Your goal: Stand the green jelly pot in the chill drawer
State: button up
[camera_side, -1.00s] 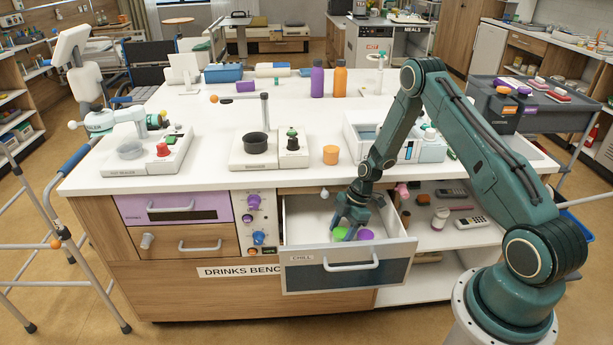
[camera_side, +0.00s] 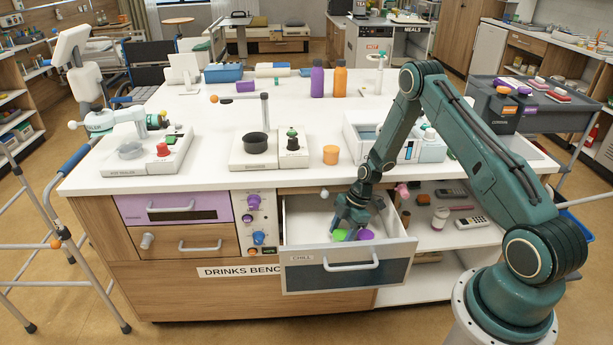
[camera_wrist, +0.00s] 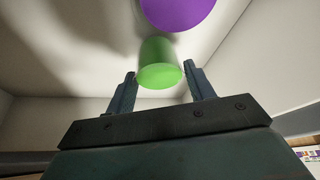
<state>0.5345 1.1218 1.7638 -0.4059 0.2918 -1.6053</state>
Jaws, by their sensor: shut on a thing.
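The green jelly pot (camera_side: 340,235) is inside the open chill drawer (camera_side: 345,271), low near its floor. My gripper (camera_side: 347,228) reaches down into the drawer and is shut on the pot. In the wrist view the green pot (camera_wrist: 160,68) sits between the two fingers (camera_wrist: 158,84). Its pale green end faces the camera. I cannot tell whether its base touches the drawer floor. A purple pot (camera_side: 365,234) is in the drawer just right of the green one; it also shows in the wrist view (camera_wrist: 178,10), beyond the green pot.
An orange pot (camera_side: 331,155) stands on the white worktop (camera_side: 210,120) above the drawer. Open shelves (camera_side: 450,236) with small items lie right of the drawer. A control panel with knobs (camera_side: 255,220) is to its left. The drawer's left part looks clear.

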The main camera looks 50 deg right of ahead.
jog(key=shift+f, duration=0.45)
dwell(0.6)
jog(key=o, duration=1.5)
jog(key=shift+r, duration=0.1)
jog(key=shift+r, duration=3.9)
jog(key=shift+r, duration=0.1)
